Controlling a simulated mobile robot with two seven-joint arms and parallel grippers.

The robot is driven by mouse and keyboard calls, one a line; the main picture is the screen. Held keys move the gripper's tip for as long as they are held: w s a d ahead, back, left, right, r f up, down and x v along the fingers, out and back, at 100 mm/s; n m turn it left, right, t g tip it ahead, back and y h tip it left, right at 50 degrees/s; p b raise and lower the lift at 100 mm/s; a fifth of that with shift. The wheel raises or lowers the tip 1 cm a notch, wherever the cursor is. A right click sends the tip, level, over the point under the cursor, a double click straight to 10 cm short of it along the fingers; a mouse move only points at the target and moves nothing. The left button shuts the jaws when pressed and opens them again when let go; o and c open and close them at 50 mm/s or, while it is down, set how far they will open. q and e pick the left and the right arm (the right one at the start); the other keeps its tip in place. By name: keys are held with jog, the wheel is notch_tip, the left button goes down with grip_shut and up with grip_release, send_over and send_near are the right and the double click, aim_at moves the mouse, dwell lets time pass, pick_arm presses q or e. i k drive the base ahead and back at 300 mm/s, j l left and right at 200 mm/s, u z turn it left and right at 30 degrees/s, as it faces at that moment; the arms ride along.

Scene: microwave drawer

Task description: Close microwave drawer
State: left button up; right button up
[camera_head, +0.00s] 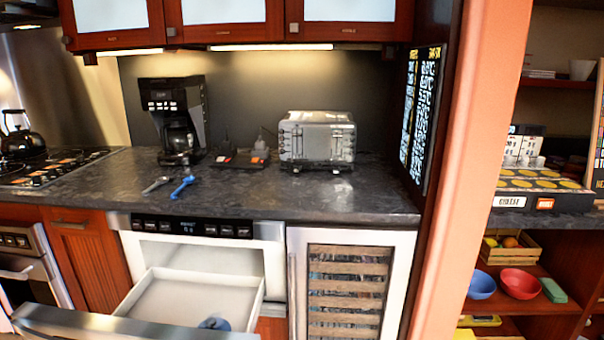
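The microwave drawer (178,297) is under the dark counter, left of centre in the head view. It is pulled out, and its white inside shows. Its wide silver front (110,325) lies at the bottom left of the picture and is partly cut off. A small dark blue thing (214,323) is at the drawer's front right, partly hidden. The microwave body with its dark control panel (192,228) is behind the drawer. Neither of my grippers shows in this view.
A wine cooler (346,290) stands right of the microwave. A stove (45,170) and oven are on the left. The counter (300,200) holds a coffee maker (176,115), a toaster (317,140) and blue-handled tool (183,186). An orange wall edge (455,170) divides off shelves on the right.

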aim_at(166, 303)
jog(key=u, duration=0.6)
jog(key=l+u, duration=0.8)
jog(key=u, duration=0.15)
jog(key=l+u, duration=0.15)
jog(key=l, duration=0.3)
jog(key=k+l+u, duration=0.15)
jog(key=l, duration=0.3)
jog(key=k+l, duration=0.1)
jog(key=l, duration=0.5)
jog(key=k, duration=0.05)
